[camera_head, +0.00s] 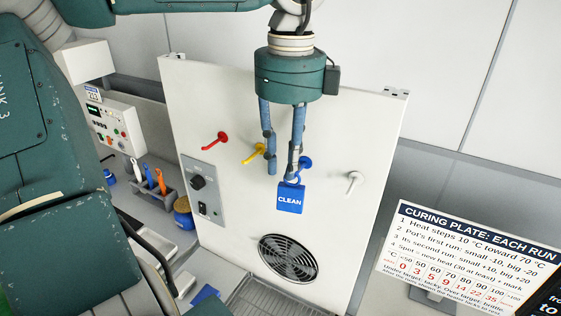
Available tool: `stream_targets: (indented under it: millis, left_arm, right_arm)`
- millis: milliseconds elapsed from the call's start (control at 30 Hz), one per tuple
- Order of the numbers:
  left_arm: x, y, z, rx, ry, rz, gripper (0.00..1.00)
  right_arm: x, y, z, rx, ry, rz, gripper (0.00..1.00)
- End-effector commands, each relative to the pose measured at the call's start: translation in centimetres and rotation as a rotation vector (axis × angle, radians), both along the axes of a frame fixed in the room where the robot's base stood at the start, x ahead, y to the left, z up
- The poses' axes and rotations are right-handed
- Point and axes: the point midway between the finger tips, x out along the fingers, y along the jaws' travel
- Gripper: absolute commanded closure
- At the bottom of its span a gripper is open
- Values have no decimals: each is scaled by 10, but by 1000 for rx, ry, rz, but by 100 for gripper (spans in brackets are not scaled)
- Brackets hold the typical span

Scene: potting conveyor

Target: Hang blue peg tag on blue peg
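The blue tag (290,199) reads CLEAN and hangs upright in front of the white panel. The blue peg (306,162) sticks out of the panel just above it and to the right. The tag's loop shows just below the peg, partly behind a fingertip; I cannot tell whether it is around the peg. My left gripper (281,175) points down in front of the panel, its two blue fingers apart. The right-hand finger is close to the loop and peg; nothing shows clamped between the fingers. My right gripper is not in view.
A red peg (215,139), a yellow peg (254,153) and a white peg (354,182) are on the same panel (370,140). A switch box (203,188) and a fan grille (288,258) are also on it. A curing sign (468,255) stands at right.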

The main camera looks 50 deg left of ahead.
Motion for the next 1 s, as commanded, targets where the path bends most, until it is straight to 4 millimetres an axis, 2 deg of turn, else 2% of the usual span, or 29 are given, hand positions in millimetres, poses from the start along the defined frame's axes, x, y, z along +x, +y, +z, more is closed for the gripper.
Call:
stream_targets:
  millis: [33, 433, 567, 800, 1000]
  left_arm:
    - [3, 1, -8, -2, -1, 4, 73]
    - [1, 0, -3, -5, -1, 0, 73]
    - [0, -1, 15, -1, -9, 3, 73]
    - [-7, -3, 60, 6, -28, 6, 73]
    - [-12, -4, 81, 9, -25, 6, 73]
  right_arm:
    - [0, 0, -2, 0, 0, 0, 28]
    - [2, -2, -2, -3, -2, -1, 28]
    - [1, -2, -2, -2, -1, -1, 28]
    - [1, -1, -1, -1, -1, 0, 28]
    - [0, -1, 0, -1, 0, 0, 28]
